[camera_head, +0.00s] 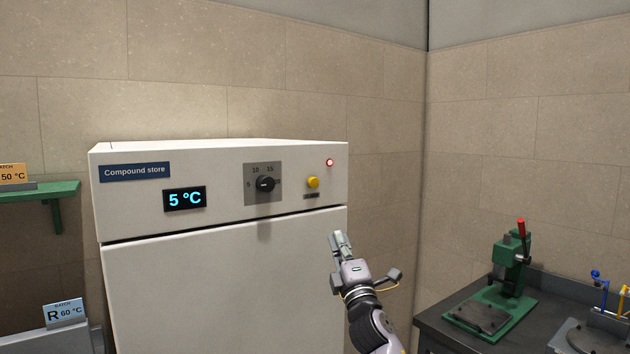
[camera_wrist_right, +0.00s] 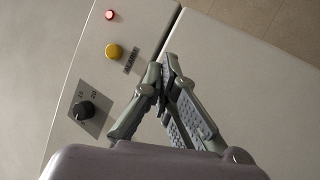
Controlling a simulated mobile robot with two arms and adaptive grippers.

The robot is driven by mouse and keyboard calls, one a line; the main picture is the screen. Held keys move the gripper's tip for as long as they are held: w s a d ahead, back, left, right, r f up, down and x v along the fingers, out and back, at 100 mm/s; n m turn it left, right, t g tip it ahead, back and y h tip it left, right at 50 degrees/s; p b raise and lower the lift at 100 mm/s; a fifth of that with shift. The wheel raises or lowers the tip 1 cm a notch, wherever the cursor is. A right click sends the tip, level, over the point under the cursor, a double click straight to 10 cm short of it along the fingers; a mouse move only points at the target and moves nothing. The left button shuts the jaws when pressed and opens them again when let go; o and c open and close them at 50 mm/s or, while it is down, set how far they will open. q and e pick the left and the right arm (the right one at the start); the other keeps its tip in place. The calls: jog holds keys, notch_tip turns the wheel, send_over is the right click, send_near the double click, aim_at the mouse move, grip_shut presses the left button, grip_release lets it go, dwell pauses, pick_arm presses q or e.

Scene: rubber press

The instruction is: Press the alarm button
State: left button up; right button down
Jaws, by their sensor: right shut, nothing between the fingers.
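The yellow alarm button (camera_head: 313,182) sits on the upper front panel of the white compound store cabinet (camera_head: 220,290), above a small dark label. It also shows in the right wrist view (camera_wrist_right: 113,51), left of and above my fingertips. A lit red lamp (camera_head: 330,162) is above the button. My right gripper (camera_head: 337,236) is shut and empty, below and slightly right of the button in the head view, apart from it. In the right wrist view its closed fingers (camera_wrist_right: 163,75) are near the panel's lower seam. My left gripper is not in view.
The panel carries a black dial (camera_head: 265,184) and a display (camera_head: 185,198) reading 5 °C. A green shelf (camera_head: 50,192) is at the left wall. A dark bench (camera_head: 440,322) with a green press (camera_head: 508,268) stands at the right. The space before the panel looks clear.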

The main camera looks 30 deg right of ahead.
aim_at(312, 182)
jog(key=s+r+n+t+h, duration=0.1)
jog(key=s+r, duration=0.4)
jog(key=r, duration=0.7)
jog(key=shift+t+p, duration=0.3)
jog(key=shift+t, duration=0.4)
jog(key=shift+w+h, duration=0.1)
jog(key=shift+h, duration=0.3)
jog(key=shift+y, duration=0.3)
jog(key=shift+w+a+b, duration=0.15)
jog(key=shift+w+b, duration=1.2)
jog(key=shift+w, duration=0.85)
jog(key=shift+w+a+b, duration=0.15)
jog(key=shift+w+b, duration=1.2)
jog(key=shift+w, duration=0.8)
jog(key=shift+w+b, duration=0.45)
